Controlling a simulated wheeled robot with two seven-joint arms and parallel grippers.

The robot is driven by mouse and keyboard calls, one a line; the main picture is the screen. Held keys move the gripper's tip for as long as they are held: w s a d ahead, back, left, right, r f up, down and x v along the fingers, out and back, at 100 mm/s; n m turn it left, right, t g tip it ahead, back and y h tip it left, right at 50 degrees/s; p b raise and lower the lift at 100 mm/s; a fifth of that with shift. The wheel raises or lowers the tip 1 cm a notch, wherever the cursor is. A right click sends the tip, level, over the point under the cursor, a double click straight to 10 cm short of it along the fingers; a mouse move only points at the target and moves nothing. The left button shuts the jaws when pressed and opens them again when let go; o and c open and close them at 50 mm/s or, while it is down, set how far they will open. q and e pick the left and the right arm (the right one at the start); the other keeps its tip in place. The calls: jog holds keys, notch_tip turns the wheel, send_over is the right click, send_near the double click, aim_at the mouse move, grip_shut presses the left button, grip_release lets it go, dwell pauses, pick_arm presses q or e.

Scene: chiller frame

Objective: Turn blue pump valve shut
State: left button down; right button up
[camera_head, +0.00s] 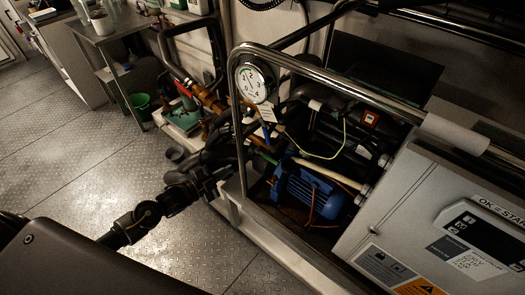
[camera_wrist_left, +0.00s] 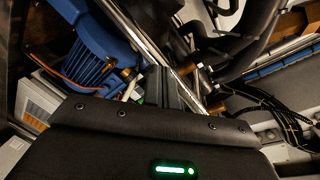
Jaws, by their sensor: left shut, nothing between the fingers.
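The blue pump (camera_head: 308,192) lies low inside the chiller frame in the head view, with its finned body also at the upper left of the left wrist view (camera_wrist_left: 92,55). A small blue upright piece (camera_head: 266,136) shows below the gauge; I cannot tell for sure that it is the valve handle. My left gripper (camera_head: 226,172) reaches in from the left beside the frame's lower left post, left of the pump. Its dark fingers (camera_wrist_left: 166,86) are shut and empty in the wrist view, near a bright metal tube. Contact with anything is unclear. My right gripper is out of view.
A chrome rail (camera_head: 330,72) arches over the pump. A round gauge (camera_head: 254,82) hangs at its left bend. A grey control box (camera_head: 425,195) closes the right side. Pipes and hoses crowd the space left of the pump. The plate floor (camera_head: 80,130) at left is mostly clear.

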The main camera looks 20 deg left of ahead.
aim_at(266, 132)
pick_arm(q)
jog(key=s+d+r+m+g+h+b, duration=0.1)
jog(key=s+d+r+m+h, duration=0.1)
jog(key=d+r+m+h, duration=0.35)
jog(key=s+d+r+m+g+h+b, duration=0.1)
jog(key=s+d+r+m+h, duration=0.15)
jog(key=r, duration=0.65)
jog(key=w+d+b, duration=0.1)
jog(key=w+d, duration=0.3)
jog(key=w, duration=0.3)
jog(key=shift+w+r+y, duration=0.35)
jog(key=shift+w+y, duration=0.05)
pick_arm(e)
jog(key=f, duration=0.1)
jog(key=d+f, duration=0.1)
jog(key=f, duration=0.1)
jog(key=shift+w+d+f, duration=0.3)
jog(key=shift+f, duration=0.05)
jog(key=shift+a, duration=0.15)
